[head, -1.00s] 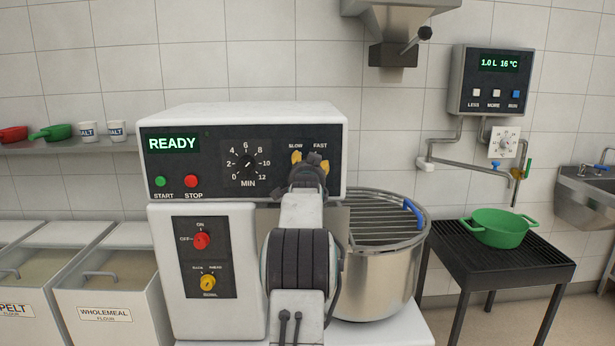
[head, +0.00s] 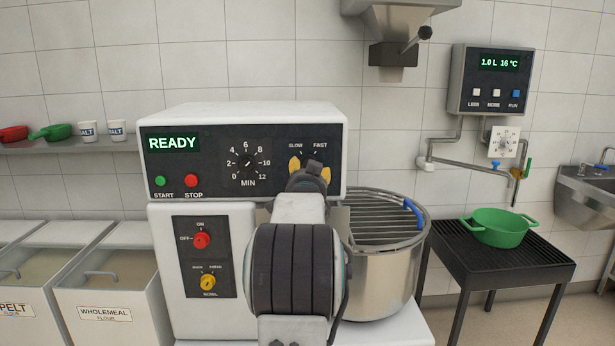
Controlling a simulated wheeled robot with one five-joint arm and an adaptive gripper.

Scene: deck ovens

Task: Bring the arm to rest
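My arm rises from the bottom middle of the head view, in front of the white mixer (head: 180,260). My gripper (head: 310,177) is at its far end, dark and seen from behind. It overlaps the yellow slow/fast knob (head: 295,166) on the mixer's panel in the picture; I cannot tell whether they touch. The fingertips are hidden behind the wrist, so I cannot tell whether the gripper is open or shut. No held object shows.
The mixer's steel bowl (head: 375,280), under a wire guard (head: 380,215), is right of my arm. A green pot (head: 497,230) stands on a dark stand (head: 470,265) at right. Flour bins (head: 105,285) are at left. The display (head: 173,143) reads READY.

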